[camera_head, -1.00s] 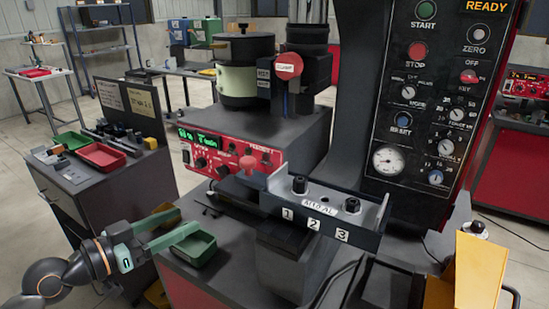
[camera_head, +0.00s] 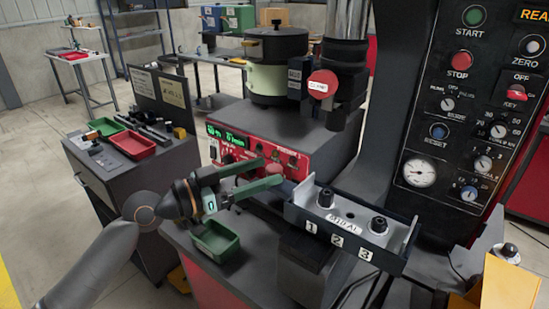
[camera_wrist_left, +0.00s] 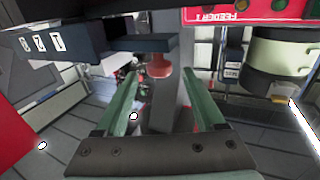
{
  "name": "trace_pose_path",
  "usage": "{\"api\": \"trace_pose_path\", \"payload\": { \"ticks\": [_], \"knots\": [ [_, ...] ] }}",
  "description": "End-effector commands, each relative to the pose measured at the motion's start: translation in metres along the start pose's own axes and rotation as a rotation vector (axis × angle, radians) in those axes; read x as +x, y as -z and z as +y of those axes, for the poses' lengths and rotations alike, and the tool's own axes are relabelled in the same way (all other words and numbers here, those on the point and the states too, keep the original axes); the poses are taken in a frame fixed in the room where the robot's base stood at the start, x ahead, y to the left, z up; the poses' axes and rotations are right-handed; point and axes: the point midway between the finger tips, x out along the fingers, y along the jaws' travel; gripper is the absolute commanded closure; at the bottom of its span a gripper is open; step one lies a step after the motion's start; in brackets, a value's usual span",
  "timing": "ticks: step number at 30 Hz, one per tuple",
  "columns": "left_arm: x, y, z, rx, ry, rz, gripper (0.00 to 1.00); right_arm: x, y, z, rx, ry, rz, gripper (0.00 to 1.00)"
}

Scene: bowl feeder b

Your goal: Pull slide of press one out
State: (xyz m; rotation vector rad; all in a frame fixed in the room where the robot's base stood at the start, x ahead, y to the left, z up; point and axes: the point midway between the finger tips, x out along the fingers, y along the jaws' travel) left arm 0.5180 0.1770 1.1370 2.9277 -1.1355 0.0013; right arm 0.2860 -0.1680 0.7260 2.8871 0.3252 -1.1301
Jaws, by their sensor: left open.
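The slide of press one shows a red knob (camera_head: 298,169) at its left end, beside the grey-topped block with labels 1, 2 and 3 (camera_head: 340,236). In the left wrist view, which looks upside down, the red knob (camera_wrist_left: 159,66) sits on a dark slide bar (camera_wrist_left: 146,43). My left gripper (camera_head: 271,172) is open, its two green fingers pointing right at the knob. In the left wrist view the gripper (camera_wrist_left: 165,85) has the knob between its finger lines, just beyond the tips, with nothing held. My right gripper is not in view.
A red feeder panel (camera_head: 240,148) stands right behind the gripper. A green tray (camera_head: 215,240) lies below it on the bench. The press control panel (camera_head: 465,110) rises at the right. A side cabinet with a red tray (camera_head: 131,144) stands at the left.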

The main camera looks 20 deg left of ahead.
Motion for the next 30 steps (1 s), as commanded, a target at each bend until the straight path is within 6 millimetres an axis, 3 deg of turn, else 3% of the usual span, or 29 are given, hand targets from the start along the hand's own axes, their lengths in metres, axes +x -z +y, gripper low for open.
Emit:
{"api": "trace_pose_path", "payload": {
  "ticks": [6,18,30],
  "knots": [
    [0.028,0.002,0.000,-0.001,-0.001,0.001,0.29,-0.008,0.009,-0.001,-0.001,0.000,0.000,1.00],
    [0.035,-0.001,0.001,0.001,-0.001,-0.002,0.29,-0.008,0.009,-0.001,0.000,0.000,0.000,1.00],
    [0.034,-0.001,0.000,0.001,-0.001,-0.002,0.74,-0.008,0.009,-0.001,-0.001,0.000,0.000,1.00]
  ]
}}
